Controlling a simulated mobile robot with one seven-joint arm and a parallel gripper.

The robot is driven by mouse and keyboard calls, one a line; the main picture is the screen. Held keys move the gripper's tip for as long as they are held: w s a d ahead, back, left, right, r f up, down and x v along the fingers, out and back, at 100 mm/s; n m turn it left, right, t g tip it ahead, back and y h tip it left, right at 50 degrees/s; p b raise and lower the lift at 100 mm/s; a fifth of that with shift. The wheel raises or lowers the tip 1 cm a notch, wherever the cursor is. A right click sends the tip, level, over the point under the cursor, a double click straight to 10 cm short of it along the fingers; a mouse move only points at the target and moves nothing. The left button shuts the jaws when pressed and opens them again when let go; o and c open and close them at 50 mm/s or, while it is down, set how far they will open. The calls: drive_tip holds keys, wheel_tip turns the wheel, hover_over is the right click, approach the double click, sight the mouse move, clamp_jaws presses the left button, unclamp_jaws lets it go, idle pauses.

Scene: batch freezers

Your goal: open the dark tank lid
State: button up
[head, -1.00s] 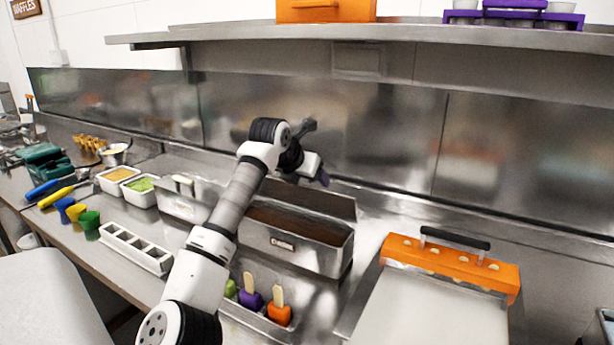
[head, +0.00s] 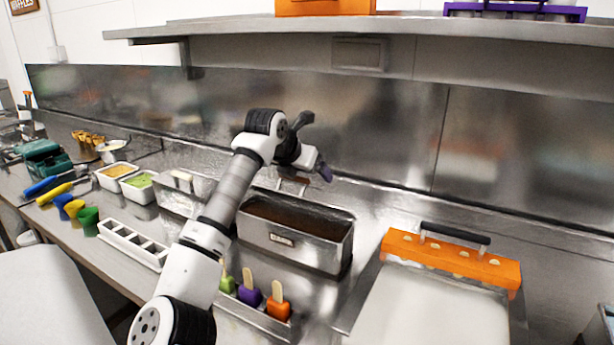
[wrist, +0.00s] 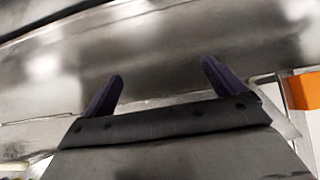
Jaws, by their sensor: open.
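The dark tank (head: 290,247) is a steel box with a small label on its front, standing at the middle of the counter. Its top is uncovered, and dark brown contents show inside. Its lid no longer stands upright behind the rear rim; it appears swung back and low, mostly out of sight. My gripper (head: 324,172) is above and behind the tank's back edge, apart from it. In the wrist view, the two purple fingers of my gripper (wrist: 160,88) are spread with nothing between them, facing blurred steel.
An orange mould with a black handle (head: 452,257) sits right of the tank. Popsicles in a steel holder (head: 258,322) stand in front. White tubs (head: 138,188) and a white rack (head: 135,246) are at left. A steel shelf (head: 400,28) hangs above; the back wall is close.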

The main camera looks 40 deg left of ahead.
drive_tip(key=b+v, duration=0.2)
drive_tip(key=v, duration=1)
drive_tip(key=shift+b, duration=0.4)
